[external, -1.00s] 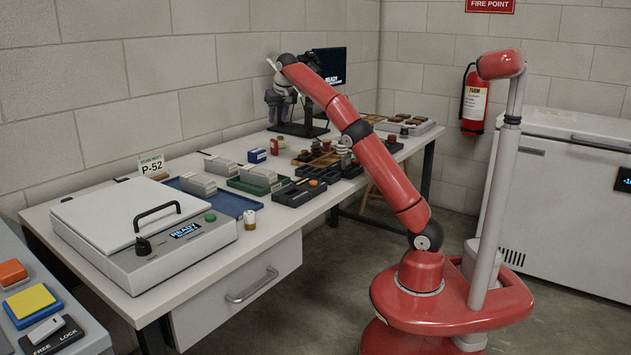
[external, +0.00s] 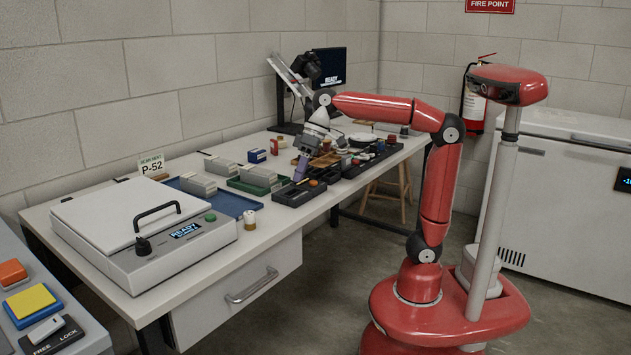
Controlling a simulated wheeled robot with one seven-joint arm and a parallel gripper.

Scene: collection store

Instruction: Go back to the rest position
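My gripper (external: 300,169) points down over the dark compartment trays (external: 292,197) on the white table (external: 262,238). Its fingers are small and partly blurred here, so I cannot tell whether they are open or shut, or whether they hold anything. My red arm is folded, with its elbow raised to the right of the table.
A lidded device (external: 130,235) with a handle stands at the table's front left. A blue tray (external: 232,203) and a green tray (external: 250,187) lie near my gripper. A monitor (external: 328,67) stands at the back. A wooden stool (external: 388,190) and a white freezer (external: 560,190) are beyond. The floor in front of the table is clear.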

